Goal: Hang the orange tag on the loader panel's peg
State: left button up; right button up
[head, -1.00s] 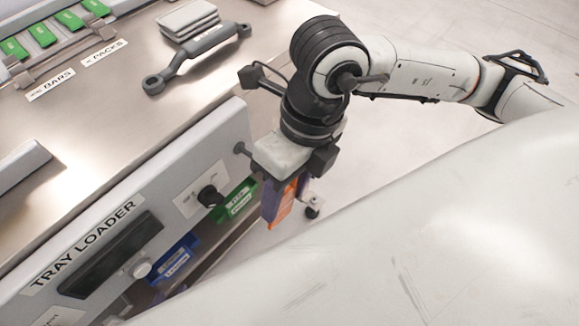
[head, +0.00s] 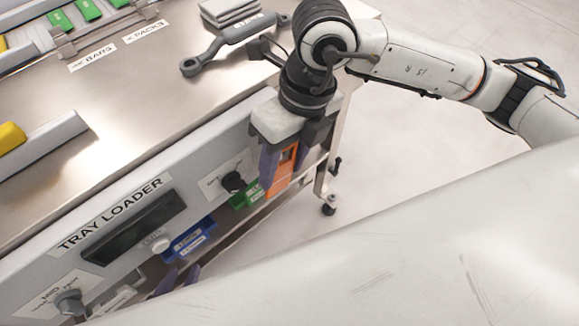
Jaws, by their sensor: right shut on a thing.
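The orange tag (head: 281,172) hangs upright between the purple fingers of my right gripper (head: 279,168), which is shut on it. This gripper points down in front of the right end of the tray loader panel (head: 210,150). The peg is not visible now; the gripper's body seems to cover that part of the panel. I cannot tell whether the tag touches the peg. My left gripper (head: 180,279) shows only as two purple fingertips at the bottom, low before the panel, apart with nothing seen between them.
The panel carries a black dial (head: 233,182), a white knob (head: 160,244) and a grey knob (head: 69,301). A blue bin (head: 189,240) and a green bin (head: 245,197) sit below it. A grey-handled tool (head: 225,43) lies on the metal worktop (head: 130,95). Open floor lies right.

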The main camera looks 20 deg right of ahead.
pick_arm(q)
jog(key=shift+w+d+f+b, duration=0.1)
jog(key=shift+w+f+b, duration=0.05)
jog(key=shift+b, duration=0.6)
pick_arm(e)
jog(key=shift+w+a+f, duration=0.25)
jog(key=shift+w+f, duration=0.05)
jog(key=shift+w, duration=0.35)
jog(key=shift+w+a+f, duration=0.2)
jog(key=shift+w+f, duration=0.05)
jog(key=shift+w, duration=0.35)
pick_arm(q)
jog(key=shift+s+f, duration=0.15)
jog(key=shift+s, duration=0.15)
pick_arm(e)
jog(key=o, duration=1.1)
pick_arm(q)
jog(key=shift+w+r+p, duration=0.15)
jog(key=shift+r+p, duration=0.15)
jog(key=shift+p, duration=0.55)
pick_arm(e)
jog(key=v, duration=1)
jog(key=shift+r, duration=0.25)
